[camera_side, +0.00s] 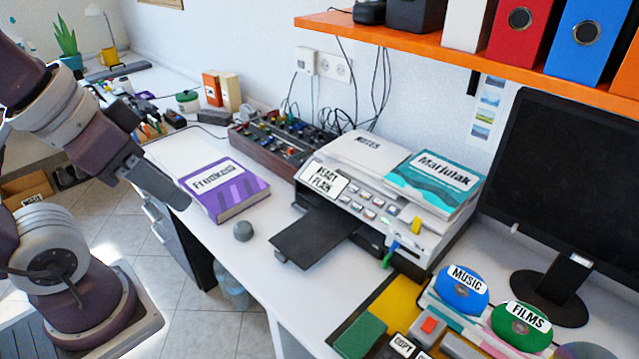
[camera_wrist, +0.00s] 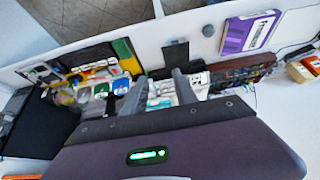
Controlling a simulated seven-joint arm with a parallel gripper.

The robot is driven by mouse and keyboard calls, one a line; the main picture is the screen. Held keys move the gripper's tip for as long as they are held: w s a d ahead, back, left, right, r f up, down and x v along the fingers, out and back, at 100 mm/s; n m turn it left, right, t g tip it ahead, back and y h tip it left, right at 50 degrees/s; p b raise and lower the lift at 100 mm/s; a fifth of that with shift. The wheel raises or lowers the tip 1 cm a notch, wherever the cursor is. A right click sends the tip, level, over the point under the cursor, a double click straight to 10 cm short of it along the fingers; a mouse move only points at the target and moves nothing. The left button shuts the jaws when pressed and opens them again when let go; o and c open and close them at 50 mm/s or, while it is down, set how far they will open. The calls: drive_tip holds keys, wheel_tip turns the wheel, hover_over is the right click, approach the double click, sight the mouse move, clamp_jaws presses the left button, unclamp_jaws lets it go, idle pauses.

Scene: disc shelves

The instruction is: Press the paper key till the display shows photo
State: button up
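The printer (camera_side: 432,232) stands on the white desk, with a dark tray (camera_side: 310,238) sticking out in front. Its tilted display (camera_side: 323,178) reads "READY" over a second word that looks like "PLAIN". Several small keys (camera_side: 366,203) sit in rows right of the display; their labels are too small to read, so I cannot tell which is the paper key. My gripper (camera_side: 182,200) is in the air left of the printer, above the purple book's side of the desk, touching nothing. In the wrist view its two fingers (camera_wrist: 160,74) stand apart with nothing held between them.
A notes stack and a teal book (camera_side: 434,178) rest on the printer. A mixer panel (camera_side: 280,135) is behind. An orange shelf (camera_side: 430,45) overhangs; a monitor (camera_side: 565,170) stands right.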

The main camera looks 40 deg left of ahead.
clamp_jaws()
idle(1.5)
